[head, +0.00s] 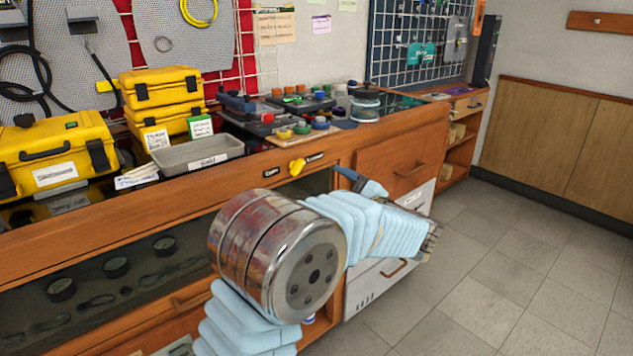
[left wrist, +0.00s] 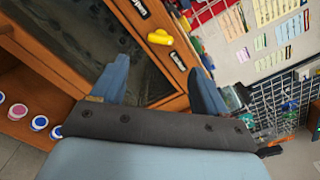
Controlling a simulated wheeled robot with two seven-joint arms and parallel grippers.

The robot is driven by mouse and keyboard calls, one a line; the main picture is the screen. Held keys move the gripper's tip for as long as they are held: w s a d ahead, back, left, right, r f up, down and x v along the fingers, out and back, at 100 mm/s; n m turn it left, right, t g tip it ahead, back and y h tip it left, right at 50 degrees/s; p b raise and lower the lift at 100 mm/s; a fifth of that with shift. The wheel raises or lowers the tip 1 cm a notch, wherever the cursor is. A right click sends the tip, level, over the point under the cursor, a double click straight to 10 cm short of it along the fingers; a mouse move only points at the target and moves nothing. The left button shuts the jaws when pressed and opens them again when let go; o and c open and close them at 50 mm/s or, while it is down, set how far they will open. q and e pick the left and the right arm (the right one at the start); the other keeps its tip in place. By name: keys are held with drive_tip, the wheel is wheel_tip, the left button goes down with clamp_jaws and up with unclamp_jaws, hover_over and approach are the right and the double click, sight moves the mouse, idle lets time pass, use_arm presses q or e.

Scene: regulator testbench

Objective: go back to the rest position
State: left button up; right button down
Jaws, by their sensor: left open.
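My left gripper (left wrist: 160,90) is open and empty in the left wrist view, with its two blue fingers spread apart. In the head view, a blue finger of the left gripper (head: 362,183) shows beyond my pale-blue sleeved wrist, in front of the bench; the rest is mostly hidden. A yellow knob (head: 297,166) sits on the wooden front rail between two dark labels. The yellow knob also shows in the left wrist view (left wrist: 160,38), beyond the gap between the fingers and apart from them. My right gripper is in neither view.
The wooden bench (head: 330,155) holds yellow cases (head: 55,155), a grey tray (head: 198,154) and several small coloured parts. A glass-fronted compartment (head: 110,270) is below the rail. A wooden drawer (head: 405,160) is right of the knob. The tiled floor (head: 520,250) at right is clear.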

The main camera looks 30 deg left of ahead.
use_arm(q)
drive_tip(key=v, duration=0.2)
drive_tip(key=shift+s+d, duration=0.1)
drive_tip(key=shift+d, duration=0.15)
drive_tip(key=s+d+f+g+h, duration=0.1)
drive_tip(key=s+f+g+h, duration=0.15)
drive_tip(key=f, duration=0.85)
drive_tip(key=s+f+g+h, duration=0.2)
drive_tip(key=s+f+h, duration=0.15)
drive_tip(key=f, duration=0.85)
drive_tip(key=s+d+f+g+h, duration=0.1)
drive_tip(key=s+f+g+h, duration=0.2)
drive_tip(key=f, duration=0.8)
drive_tip(key=s+d+f+n+t+h, duration=0.1)
drive_tip(key=s+d+f+n+h, duration=1)
drive_tip(key=s+f+n, duration=0.4)
drive_tip(key=shift+s+d+f+h, duration=0.45)
drive_tip(key=shift+s+d, duration=0.2)
drive_tip(key=shift+s, duration=0.2)
